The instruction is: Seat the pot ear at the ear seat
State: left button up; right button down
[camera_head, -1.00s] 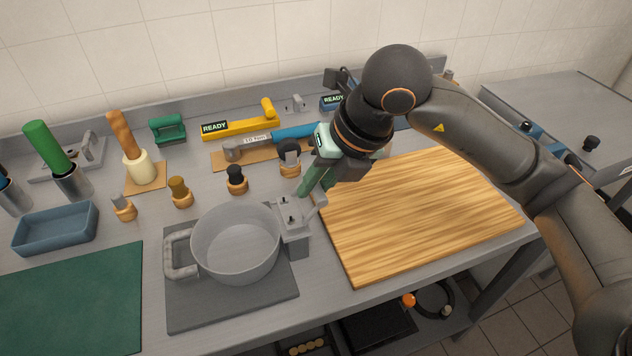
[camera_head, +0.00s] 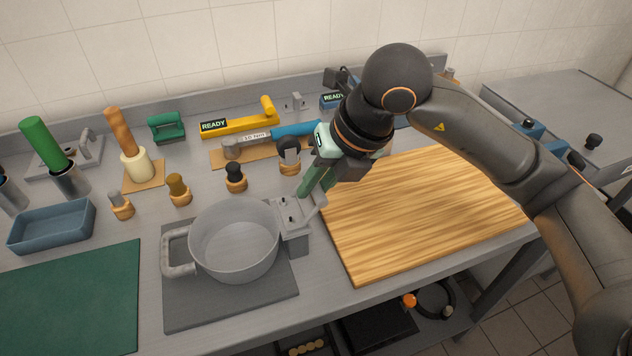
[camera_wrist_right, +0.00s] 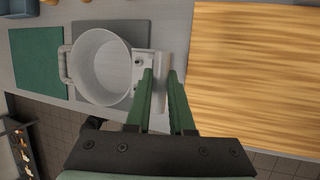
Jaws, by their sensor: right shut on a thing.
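The grey pot (camera_head: 234,238) stands upright with one ear (camera_head: 177,252) on its left side. A grey block with small dark studs (camera_head: 291,216), apparently the ear seat, is at the pot's right side. My right gripper (camera_head: 310,190) is just right of this block, pointing down. It is shut on a pale grey piece, the pot ear (camera_head: 318,203), mostly hidden by the fingers. In the right wrist view, the pale piece (camera_wrist_right: 165,68) shows between the green fingers, beside the block. I cannot tell whether it touches the block. My left gripper is out of view.
The pot stands on a dark grey mat (camera_head: 190,313). A wooden board (camera_head: 420,215) lies to the right. Tools with round wooden bases, including a black-topped one (camera_head: 236,178), stand behind the pot. A green mat (camera_head: 70,300) and a blue tray (camera_head: 52,228) are at left.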

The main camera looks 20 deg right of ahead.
jog(key=shift+f+b, duration=0.45)
jog(key=c, duration=0.7)
grip_release()
jog(key=p+v, duration=0.4)
jog(key=v, duration=0.4)
jog(key=shift+p, duration=0.35)
jog(key=shift+s+d, duration=0.1)
jog(key=shift+s, duration=0.05)
